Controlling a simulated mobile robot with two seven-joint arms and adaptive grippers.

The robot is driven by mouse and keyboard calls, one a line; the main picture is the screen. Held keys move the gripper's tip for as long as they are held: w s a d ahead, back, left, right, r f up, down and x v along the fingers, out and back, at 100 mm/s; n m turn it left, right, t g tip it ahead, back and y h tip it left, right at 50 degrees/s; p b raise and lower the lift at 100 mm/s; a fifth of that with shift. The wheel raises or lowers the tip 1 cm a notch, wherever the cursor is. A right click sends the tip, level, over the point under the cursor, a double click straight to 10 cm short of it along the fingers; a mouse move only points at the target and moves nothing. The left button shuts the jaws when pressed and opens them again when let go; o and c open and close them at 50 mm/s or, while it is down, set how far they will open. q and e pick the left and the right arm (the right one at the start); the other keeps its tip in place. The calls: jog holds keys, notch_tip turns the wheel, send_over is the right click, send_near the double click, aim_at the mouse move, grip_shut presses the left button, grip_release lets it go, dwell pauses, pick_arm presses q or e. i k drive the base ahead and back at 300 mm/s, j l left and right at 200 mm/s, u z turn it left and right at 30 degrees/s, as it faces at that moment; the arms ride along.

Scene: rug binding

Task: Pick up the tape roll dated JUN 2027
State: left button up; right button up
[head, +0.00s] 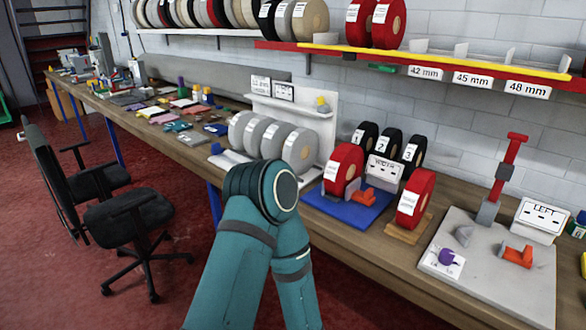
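Two red tape rolls with white labels stand on the workbench: one red roll (343,167) on a blue base (348,208), one red roll (415,196) on a wooden block (402,232). Several grey rolls (300,150) stand in a row on a white stand (322,130). More rolls with labels stand on the wall shelves, including a red roll (388,22). The date print is too small to read, so I cannot tell which is JUN 2027. Neither gripper is in view.
My teal arm fills the lower middle and hides part of the bench edge. A grey board (480,275) with a red post (510,155) and a LEFT sign (540,218) sits at right. An office chair (125,215) stands on the red floor at left.

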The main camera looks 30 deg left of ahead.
aim_at(345, 164)
jog(key=u, duration=0.75)
jog(key=z, duration=0.4)
jog(key=j+z, duration=0.15)
jog(key=z, duration=0.2)
jog(key=i+j+z, duration=0.1)
jog(key=z, duration=0.3)
jog(key=j+z, duration=0.1)
jog(key=z, duration=0.3)
jog(key=j+z, duration=0.75)
jog(key=j, duration=0.15)
jog(key=k+j+z, duration=0.1)
jog(key=j, duration=0.2)
jog(key=k+j+z, duration=0.1)
jog(key=j, duration=0.2)
jog(key=k+j+z, duration=0.1)
jog(key=j, duration=0.2)
